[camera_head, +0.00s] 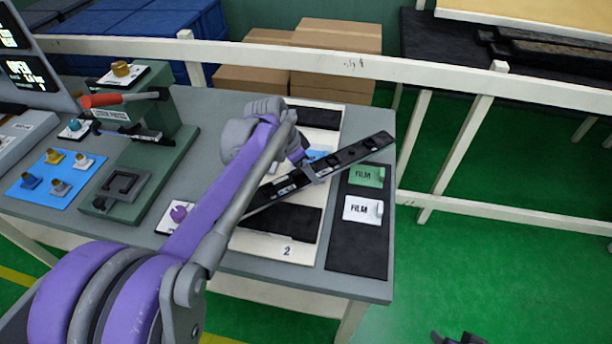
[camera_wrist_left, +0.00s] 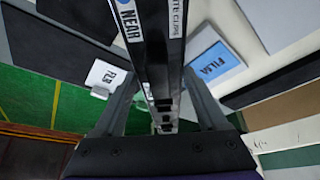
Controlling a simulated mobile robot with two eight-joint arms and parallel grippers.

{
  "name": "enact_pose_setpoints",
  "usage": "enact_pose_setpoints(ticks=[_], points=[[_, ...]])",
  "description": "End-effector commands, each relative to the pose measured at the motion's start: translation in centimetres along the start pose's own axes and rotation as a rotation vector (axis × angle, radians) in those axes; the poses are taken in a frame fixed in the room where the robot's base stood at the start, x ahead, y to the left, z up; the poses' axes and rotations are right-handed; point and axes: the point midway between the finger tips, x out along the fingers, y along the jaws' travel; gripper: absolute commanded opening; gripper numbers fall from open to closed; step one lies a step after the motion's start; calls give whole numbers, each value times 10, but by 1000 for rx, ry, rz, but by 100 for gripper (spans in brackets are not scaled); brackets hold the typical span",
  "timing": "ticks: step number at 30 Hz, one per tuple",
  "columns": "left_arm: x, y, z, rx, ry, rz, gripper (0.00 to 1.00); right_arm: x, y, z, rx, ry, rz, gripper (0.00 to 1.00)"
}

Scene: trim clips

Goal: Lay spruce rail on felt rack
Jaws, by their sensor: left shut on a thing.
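A long black rail (camera_head: 352,154) with pale labels is held in my left gripper (camera_head: 303,172). It slants across the pale board with dark felt strips (camera_head: 262,247), which I take for the felt rack. Its far right end reaches over the dark mat, and it seems to be above both. In the left wrist view the rail (camera_wrist_left: 155,45) runs between the fingers, with "NEAR" readable on it. My left arm hides part of the rack and the rail's middle. A dark tip at the bottom edge, probably my right gripper (camera_head: 458,339), is mostly cut off.
Green (camera_head: 366,175) and white (camera_head: 361,209) FILM pieces sit on the dark mat (camera_head: 350,258); a blue one (camera_head: 316,155) lies by the rail. A green press (camera_head: 130,165) and blue peg board (camera_head: 55,174) stand left. A white railing (camera_head: 400,72) runs behind the table.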

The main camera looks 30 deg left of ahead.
Motion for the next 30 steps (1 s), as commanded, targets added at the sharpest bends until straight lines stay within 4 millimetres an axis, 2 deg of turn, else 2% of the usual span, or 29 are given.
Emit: enact_pose_setpoints(ticks=[11,23,24,27,30], points=[[40,0,17,0,0,0,0,3,0,3,0,-2,0,62],[45,0,19,0,0,0,0,5,0,5,0,-4,0,62],[45,0,19,0,0,0,80,5,0,4,0,-3,0,62],[44,0,19,0,0,0,98,4,0,4,0,-3,0,62],[44,0,19,0,0,0,100,4,0,4,0,-3,0,62]])
